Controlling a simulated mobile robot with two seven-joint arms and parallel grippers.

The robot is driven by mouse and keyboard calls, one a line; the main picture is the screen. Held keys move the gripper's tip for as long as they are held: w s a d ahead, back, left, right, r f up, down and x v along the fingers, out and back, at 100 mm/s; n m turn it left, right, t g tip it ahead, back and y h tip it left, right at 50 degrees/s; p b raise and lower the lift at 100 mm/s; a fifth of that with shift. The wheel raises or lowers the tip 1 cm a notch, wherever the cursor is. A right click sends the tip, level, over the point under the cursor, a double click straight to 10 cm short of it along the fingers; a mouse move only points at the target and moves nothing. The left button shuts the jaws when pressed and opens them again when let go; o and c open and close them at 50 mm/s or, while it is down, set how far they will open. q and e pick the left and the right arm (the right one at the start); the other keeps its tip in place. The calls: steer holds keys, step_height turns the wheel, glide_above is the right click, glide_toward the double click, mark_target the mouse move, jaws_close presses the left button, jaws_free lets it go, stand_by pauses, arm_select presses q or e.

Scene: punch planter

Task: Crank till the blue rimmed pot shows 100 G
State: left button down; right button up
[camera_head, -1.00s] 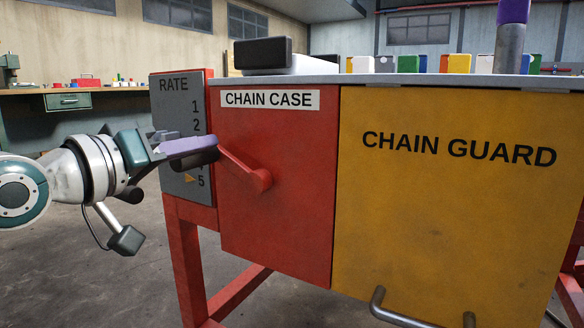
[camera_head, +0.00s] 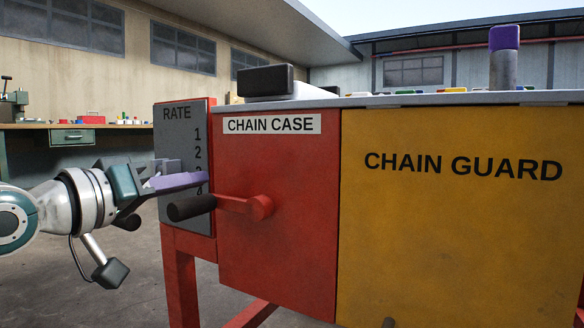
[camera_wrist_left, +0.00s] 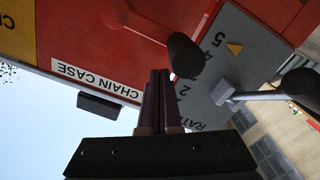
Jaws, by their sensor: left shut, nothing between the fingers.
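The crank has a red arm (camera_head: 240,204) and a black handle (camera_head: 190,208). It juts out from the red chain case (camera_head: 280,240), with its arm pointing left, roughly level. My left gripper (camera_head: 204,178) is shut and empty, its purple fingers just above the handle. In the left wrist view the shut fingers (camera_wrist_left: 160,75) point toward the chain case, with the black handle (camera_wrist_left: 184,56) beside their tips. I cannot tell whether they touch. No blue rimmed pot and no weight reading show. My right gripper is not in view.
A grey RATE plate (camera_head: 173,135) is left of the case; its orange pointer (camera_wrist_left: 234,48) sits by 5. A grey lever (camera_wrist_left: 258,95) stands off it. A yellow chain guard (camera_head: 455,230) is at right. A black box (camera_head: 264,80) and purple-topped post (camera_head: 503,65) stand above.

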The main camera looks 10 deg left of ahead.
arm_select(q)
steer(key=shift+s+r, duration=0.1)
steer(key=shift+r, duration=0.15)
steer(key=p+v, duration=0.6)
steer(key=v, duration=0.2)
steer(key=shift+s+p, duration=0.3)
steer(key=shift+s, duration=0.1)
steer(key=shift+a, duration=0.15)
